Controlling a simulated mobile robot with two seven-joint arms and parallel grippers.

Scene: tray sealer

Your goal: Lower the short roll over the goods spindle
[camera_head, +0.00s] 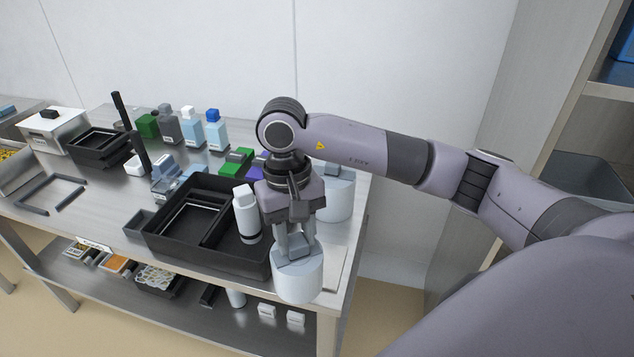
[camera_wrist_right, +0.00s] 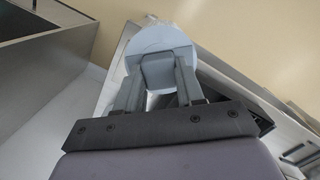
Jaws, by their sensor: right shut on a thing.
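The short roll (camera_head: 298,279) is a pale blue-white cylinder at the front right corner of the bench in the head view. My right gripper (camera_head: 295,246) points down and is shut on a raised block at its top. In the right wrist view the roll (camera_wrist_right: 160,38) shows as a round pale disc, with the fingers (camera_wrist_right: 160,75) on either side of the block. Two black upright rods (camera_head: 122,111) (camera_head: 139,152) stand left of the middle of the bench. I cannot tell whether either is the goods spindle. My left gripper is not in view.
A black tray (camera_head: 160,245) holding a white bottle (camera_head: 246,213) is just left of my right gripper. A second pale cylinder (camera_head: 340,195) stands behind it. Several bottles (camera_head: 192,128) line the back. Shelves (camera_head: 600,91) stand at the right.

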